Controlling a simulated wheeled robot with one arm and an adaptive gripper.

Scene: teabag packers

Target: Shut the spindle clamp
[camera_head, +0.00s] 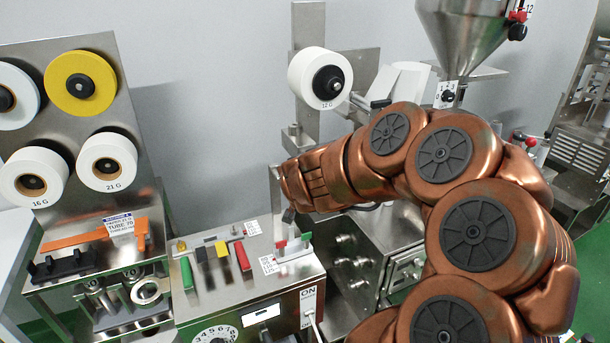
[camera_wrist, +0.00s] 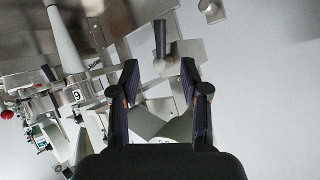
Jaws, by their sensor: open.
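The roll spindle holds a white roll marked 12 G (camera_head: 315,77) on an upright steel plate behind my arm. A black hub (camera_head: 328,82) sits at the roll's centre. I cannot tell for sure which part is the spindle clamp or how it stands. My gripper (camera_wrist: 159,82) is open in the wrist view, with nothing seen between its dark fingers. A dark upright bar (camera_wrist: 160,39) and a grey block show just beyond the fingertips, apart from them. In the head view my gripper is mostly hidden at the arm's end, left of and below the roll.
A steel control box (camera_head: 245,290) with coloured levers stands below my gripper. A panel (camera_head: 112,60) with white and yellow rolls is at the left. A steel hopper (camera_head: 462,35) is at the upper right. The grey wall between panel and roll is clear.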

